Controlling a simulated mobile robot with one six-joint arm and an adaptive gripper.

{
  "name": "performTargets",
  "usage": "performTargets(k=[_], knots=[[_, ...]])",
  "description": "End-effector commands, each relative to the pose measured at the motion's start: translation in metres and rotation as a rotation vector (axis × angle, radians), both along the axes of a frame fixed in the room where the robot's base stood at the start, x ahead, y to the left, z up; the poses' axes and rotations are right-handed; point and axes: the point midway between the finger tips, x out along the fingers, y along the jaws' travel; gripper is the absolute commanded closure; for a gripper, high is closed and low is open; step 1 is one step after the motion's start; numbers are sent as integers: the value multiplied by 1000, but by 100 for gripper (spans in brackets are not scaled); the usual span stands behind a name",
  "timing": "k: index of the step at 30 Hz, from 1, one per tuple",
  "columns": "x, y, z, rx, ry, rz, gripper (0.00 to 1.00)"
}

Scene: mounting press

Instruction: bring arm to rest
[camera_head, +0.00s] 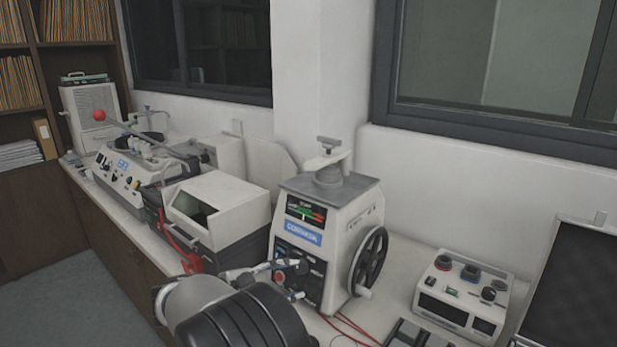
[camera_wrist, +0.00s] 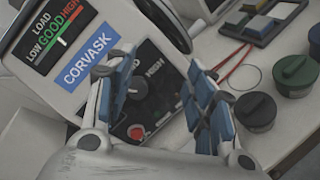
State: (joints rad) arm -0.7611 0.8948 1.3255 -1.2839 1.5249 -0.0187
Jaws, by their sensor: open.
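The mounting press (camera_head: 325,235) stands on the bench in the head view, white with a grey top, a load gauge, a blue CORVASK label and a black handwheel (camera_head: 369,261) on its right side. My gripper (camera_head: 275,278) is in front of the press's lower control panel. In the wrist view my gripper (camera_wrist: 160,105) is open, with its blue-padded fingers apart. Between them show the press panel's black knob (camera_wrist: 137,88) and red button (camera_wrist: 136,132). Nothing is held between the fingers. I cannot tell whether a fingertip touches the panel.
A white box-like machine (camera_head: 213,210) stands left of the press, with another control unit (camera_head: 125,180) beyond it. A small device with knobs (camera_head: 462,295) is to the right. Red cables (camera_head: 350,325) lie on the bench near the press. Dark jars (camera_wrist: 255,112) show in the wrist view.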

Motion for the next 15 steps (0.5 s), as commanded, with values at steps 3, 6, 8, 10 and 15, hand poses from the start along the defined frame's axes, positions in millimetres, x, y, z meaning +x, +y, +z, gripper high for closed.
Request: performTargets(k=[3,6,8,10,15], knots=[[-20,-65,34,165,38,-127,50],[-48,-110,52,309,62,-224,50],[-68,-134,61,398,67,-279,50],[-94,-158,70,504,67,-342,50],[-164,-202,82,766,36,-484,50]])
